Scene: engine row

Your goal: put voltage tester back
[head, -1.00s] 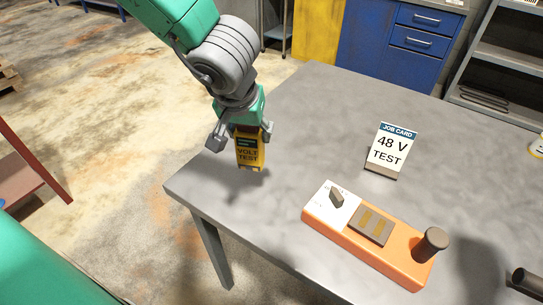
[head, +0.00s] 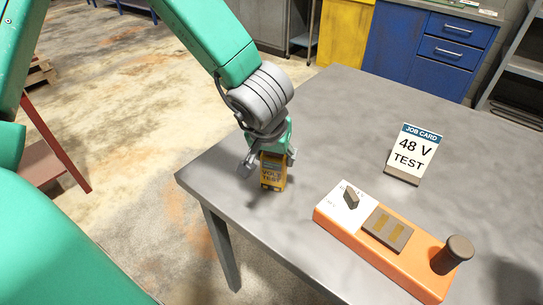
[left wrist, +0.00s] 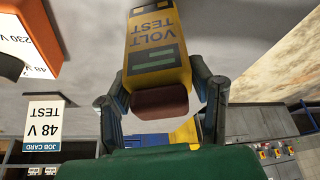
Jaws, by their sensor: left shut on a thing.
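The yellow voltage tester (head: 272,174), marked VOLT TEST, is upright at the left part of the grey table, near its left edge. My left gripper (head: 268,158) is shut on its upper end from above. In the left wrist view the tester (left wrist: 155,50) shows upside down between the two fingers of the left gripper (left wrist: 162,100). I cannot tell whether its lower end touches the table. My right gripper is not in view.
An orange test unit (head: 415,268) with a white dial plate, metal contact pads and a dark knob lies at the table's front right. A job card (head: 414,152) reading 48 V TEST stands behind it. The grey table (head: 330,120) is clear around the tester. Blue drawers (head: 445,50) stand behind.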

